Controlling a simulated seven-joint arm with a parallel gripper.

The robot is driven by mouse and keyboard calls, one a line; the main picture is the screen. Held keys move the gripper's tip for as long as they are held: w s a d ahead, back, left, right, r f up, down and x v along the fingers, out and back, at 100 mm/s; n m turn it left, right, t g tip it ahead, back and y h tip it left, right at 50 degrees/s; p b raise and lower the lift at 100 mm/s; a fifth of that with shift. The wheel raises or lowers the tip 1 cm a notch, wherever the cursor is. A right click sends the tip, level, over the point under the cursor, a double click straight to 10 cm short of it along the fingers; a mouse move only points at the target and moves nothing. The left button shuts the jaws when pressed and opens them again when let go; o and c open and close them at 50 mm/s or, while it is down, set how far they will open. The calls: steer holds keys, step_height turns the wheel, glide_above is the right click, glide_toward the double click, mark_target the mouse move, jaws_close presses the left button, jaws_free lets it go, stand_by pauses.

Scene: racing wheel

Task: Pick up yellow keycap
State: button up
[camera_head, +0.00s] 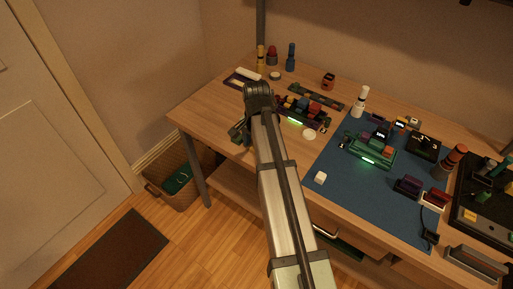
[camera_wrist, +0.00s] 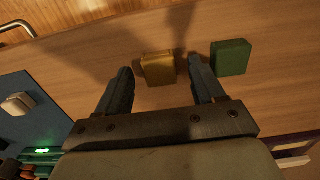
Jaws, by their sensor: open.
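In the wrist view, the yellow keycap (camera_wrist: 158,69) sits on the bare wooden desk top. My gripper (camera_wrist: 160,70) is open, and its two fingertips stand on either side of the keycap with a gap on each side. I cannot tell how high the fingertips are above the desk. A green keycap (camera_wrist: 230,57) sits just outside the right finger. In the head view, my gripper (camera_head: 240,130) is over the desk's left front part, and I cannot make out the yellow keycap there.
A white keycap (camera_head: 320,177) sits on the blue mat (camera_head: 345,200); it also shows in the wrist view (camera_wrist: 17,103). A lit keyboard (camera_head: 299,113) lies right behind my arm, another (camera_head: 371,152) on the mat. The desk's front edge (camera_head: 188,134) is close to the gripper.

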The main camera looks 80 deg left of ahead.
steer(key=shift+f, duration=0.15)
steer(key=c, duration=1.1)
step_height(320, 180, up, 8)
steer(key=shift+r, duration=0.25)
steer(key=w+a+r+m, duration=0.1)
steer(key=w+a, duration=0.2)
steer(key=w, duration=0.3)
steer(key=w+a+r, duration=0.2)
steer(key=w+a, duration=0.1)
steer(key=w, duration=0.2)
steer(key=shift+n, duration=0.4)
steer(key=w+a, duration=0.1)
steer(key=a, duration=0.3)
steer(key=w+a+r, duration=0.1)
steer(key=w+a, duration=0.1)
steer(key=a, duration=0.2)
steer(key=w+a, duration=0.2)
steer(key=a, duration=0.2)
steer(key=shift+r, duration=0.4)
